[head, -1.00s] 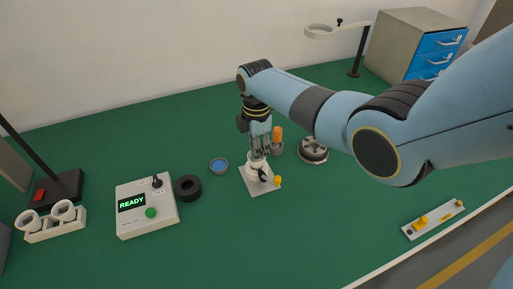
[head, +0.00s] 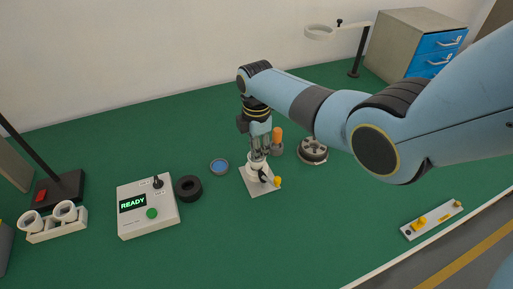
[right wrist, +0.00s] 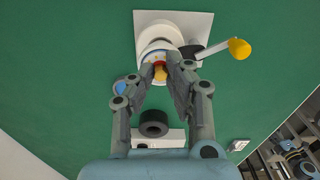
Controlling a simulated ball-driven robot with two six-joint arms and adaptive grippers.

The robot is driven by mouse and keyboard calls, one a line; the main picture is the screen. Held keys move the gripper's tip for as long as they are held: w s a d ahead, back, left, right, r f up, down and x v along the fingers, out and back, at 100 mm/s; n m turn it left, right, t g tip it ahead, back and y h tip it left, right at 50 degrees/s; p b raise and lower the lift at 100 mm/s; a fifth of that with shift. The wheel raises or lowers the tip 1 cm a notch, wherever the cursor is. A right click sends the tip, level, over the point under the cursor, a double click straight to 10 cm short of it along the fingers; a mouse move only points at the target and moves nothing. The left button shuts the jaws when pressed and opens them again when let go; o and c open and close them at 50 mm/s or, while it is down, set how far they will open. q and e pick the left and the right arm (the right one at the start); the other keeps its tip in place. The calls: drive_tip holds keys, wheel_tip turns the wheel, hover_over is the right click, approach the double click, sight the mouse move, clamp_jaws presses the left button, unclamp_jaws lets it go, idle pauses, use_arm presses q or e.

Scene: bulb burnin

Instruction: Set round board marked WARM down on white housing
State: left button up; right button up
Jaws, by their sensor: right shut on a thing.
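The white housing (head: 257,167) stands upright on a pale square plate (head: 256,186) with a yellow-knobbed lever (head: 277,182). My right gripper (head: 258,154) points down over the housing. In the right wrist view, the right gripper (right wrist: 161,70) is shut on a small round board (right wrist: 160,72) with a yellow middle, at the mouth of the housing (right wrist: 150,38). The fingers hide most of the board, and the WARM marking cannot be read. I cannot tell whether the board touches the housing. My left gripper is not in view.
An orange-handled tool (head: 277,138) and a round metal fixture (head: 313,150) stand close to the right gripper. A blue dish (head: 219,167), a black ring (head: 188,188) and a READY box (head: 148,222) are to the left. Green table front is clear.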

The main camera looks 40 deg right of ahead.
idle(0.3)
drive_tip(key=o, duration=0.8)
wheel_tip(320, 180, up, 12)
idle(0.6)
